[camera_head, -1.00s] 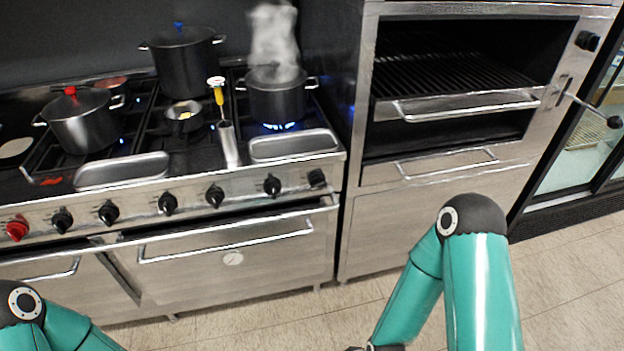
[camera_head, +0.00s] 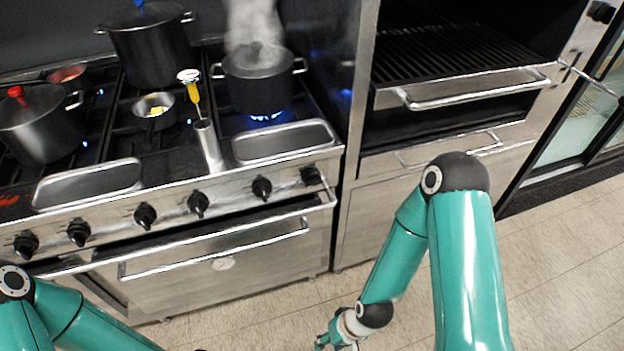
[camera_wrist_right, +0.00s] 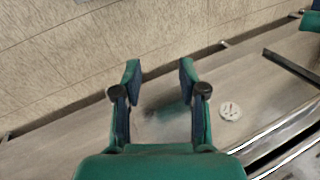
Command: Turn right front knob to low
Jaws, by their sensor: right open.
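A row of black knobs runs along the front of the steel range; the rightmost knob (camera_head: 311,175) sits by the range's right corner, with another knob (camera_head: 262,188) to its left. I cannot tell from markings which is the right front one, and the settings are too small to read. A steaming dark pot (camera_head: 258,82) stands over a lit blue flame (camera_head: 265,116) on the right of the cooktop. My right gripper (camera_head: 335,338) is low in front of the oven door, below and apart from the knobs. In the right wrist view, its fingers (camera_wrist_right: 160,72) are open and empty.
A long oven handle (camera_head: 215,250) juts out below the knobs. A steel tray (camera_head: 284,142) and an upright metal holder (camera_head: 208,146) with a yellow-handled thermometer (camera_head: 192,92) stand behind them. A grill cabinet (camera_head: 450,90) is at right. Floor in front is clear.

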